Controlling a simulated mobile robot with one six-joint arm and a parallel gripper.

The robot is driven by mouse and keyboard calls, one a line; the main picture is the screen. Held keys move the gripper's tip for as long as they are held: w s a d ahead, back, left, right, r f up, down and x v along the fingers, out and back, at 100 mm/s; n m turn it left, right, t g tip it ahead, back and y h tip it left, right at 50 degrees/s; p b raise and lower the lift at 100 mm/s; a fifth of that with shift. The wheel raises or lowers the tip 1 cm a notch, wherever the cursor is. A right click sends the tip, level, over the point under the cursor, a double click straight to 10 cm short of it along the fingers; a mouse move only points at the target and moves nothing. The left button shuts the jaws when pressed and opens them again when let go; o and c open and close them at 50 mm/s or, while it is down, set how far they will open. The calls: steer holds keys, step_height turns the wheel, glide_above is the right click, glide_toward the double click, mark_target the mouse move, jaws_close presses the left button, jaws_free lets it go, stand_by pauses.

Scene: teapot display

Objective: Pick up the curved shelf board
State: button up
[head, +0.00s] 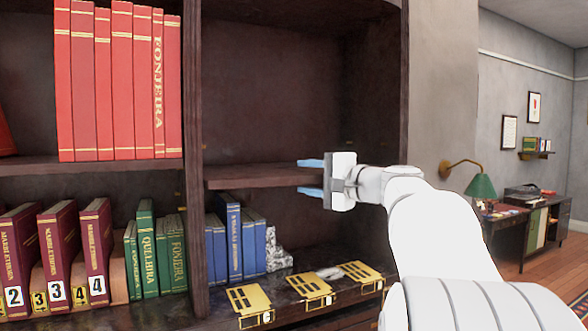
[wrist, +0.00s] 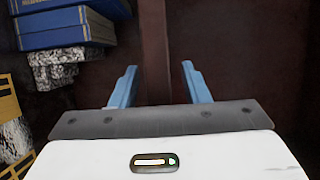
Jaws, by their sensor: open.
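The shelf board (head: 250,178) is a dark brown wooden board with a curved front edge, set level in the right-hand bay of the bookcase. My gripper (head: 311,176) is at its right part, with one blue finger above the board's level and the other below it. The fingers are spread apart and not closed on anything. In the wrist view my gripper (wrist: 160,86) shows its two fingers apart, with dark brown wood between and beyond them. The board's right end is partly hidden by my gripper, and I cannot tell whether a finger touches it.
Blue books (head: 236,244) and a grey stone-like piece (head: 277,250) stand below the board. Yellow plates (head: 306,287) lie on the ledge in front. The space above the board is empty.

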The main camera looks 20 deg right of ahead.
jaws_close()
stand_by(0.4)
stand_by(0.9)
steer(key=shift+r, duration=0.1)
